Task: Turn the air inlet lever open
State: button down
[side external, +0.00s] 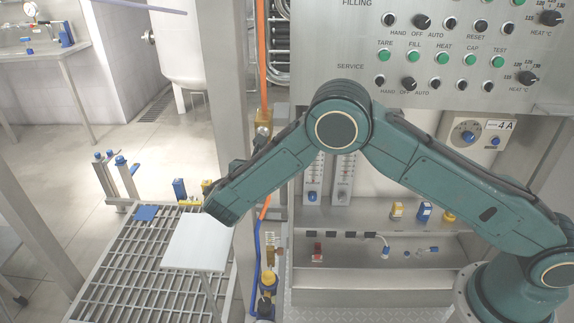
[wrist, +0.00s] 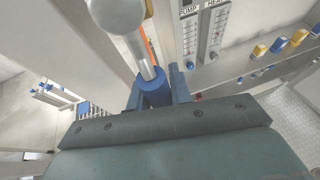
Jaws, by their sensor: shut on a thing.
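In the wrist view my gripper (wrist: 158,90) is shut on a blue sleeve (wrist: 154,93). A shiny metal rod rises from this sleeve to a pale round end at the top edge. I cannot tell whether this held piece is the air inlet lever or a separate tool. In the side view the end of my arm is low at left, above the grating, and its jaws are hidden. Brass fittings sit on the orange pipe (side external: 262,60), upper and lower (side external: 268,280). No lever is clearly identifiable there.
A pale flat plate (side external: 196,245) stands over the grating (side external: 110,285). Blue-capped tools (side external: 121,161) stand at its back left. The control panel (side external: 330,62) hangs above a steel shelf holding small yellow and blue parts (side external: 424,210). Open floor lies at left.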

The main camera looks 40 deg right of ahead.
dwell(0.4)
jog(key=c, duration=1.3)
grip_release()
jog(key=v, duration=1.4)
jog(key=shift+w, duration=0.1)
jog(key=shift+d+r, duration=0.1)
jog(key=shift+d, duration=0.05)
